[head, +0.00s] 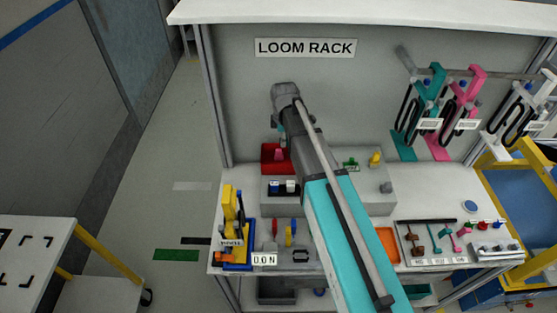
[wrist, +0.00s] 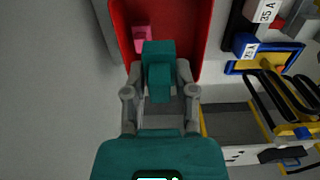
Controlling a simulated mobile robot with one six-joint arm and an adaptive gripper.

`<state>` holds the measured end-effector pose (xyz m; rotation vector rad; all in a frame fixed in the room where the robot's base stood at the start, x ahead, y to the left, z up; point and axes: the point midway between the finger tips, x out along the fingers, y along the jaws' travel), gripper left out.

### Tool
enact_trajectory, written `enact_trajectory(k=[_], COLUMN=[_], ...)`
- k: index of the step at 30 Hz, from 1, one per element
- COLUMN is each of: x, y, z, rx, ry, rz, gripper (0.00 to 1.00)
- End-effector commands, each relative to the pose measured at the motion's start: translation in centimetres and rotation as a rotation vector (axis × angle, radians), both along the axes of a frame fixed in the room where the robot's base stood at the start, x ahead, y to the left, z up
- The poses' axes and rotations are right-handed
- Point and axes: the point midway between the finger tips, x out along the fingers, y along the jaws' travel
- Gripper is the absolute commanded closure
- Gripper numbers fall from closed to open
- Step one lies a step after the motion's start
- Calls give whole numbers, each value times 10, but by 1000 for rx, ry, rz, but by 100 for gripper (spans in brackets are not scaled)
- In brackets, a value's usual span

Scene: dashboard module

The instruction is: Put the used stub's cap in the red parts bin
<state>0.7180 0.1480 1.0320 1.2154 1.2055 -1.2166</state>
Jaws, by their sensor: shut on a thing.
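The red parts bin (head: 266,166) stands at the back left of the bench, against the rack panel. A small pink piece (head: 278,155) lies in it; it also shows in the wrist view (wrist: 142,36). My gripper (wrist: 159,78) is shut on a teal cap (wrist: 157,60), which is held between the fingers. In the wrist view the cap overlaps the inside of the red bin (wrist: 204,45); the height between them is hard to tell. In the head view my arm partly hides the gripper.
A grey block with fuses (head: 284,187) stands just in front of the bin. Yellow tools in a blue stand (head: 233,250) are at the front left. Teal and pink looms (head: 430,110) hang from the rail at right. The bench surface left of the bin is clear.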

Motion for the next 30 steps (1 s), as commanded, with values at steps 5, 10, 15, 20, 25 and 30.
enact_trajectory(k=[5, 10, 15, 20, 25, 30], x=[-1, -1, -1, -1, -2, -2], y=[4, 6, 6, 6, 6, 7], z=[-3, -11, -23, -36, -48, -57], rx=[0, 0, 0, 0, 0, 0], ry=[0, 0, 0, 0, 0, 0], rz=[6, 9, 9, 9, 10, 10], gripper=[83, 83, 83, 83, 83, 83])
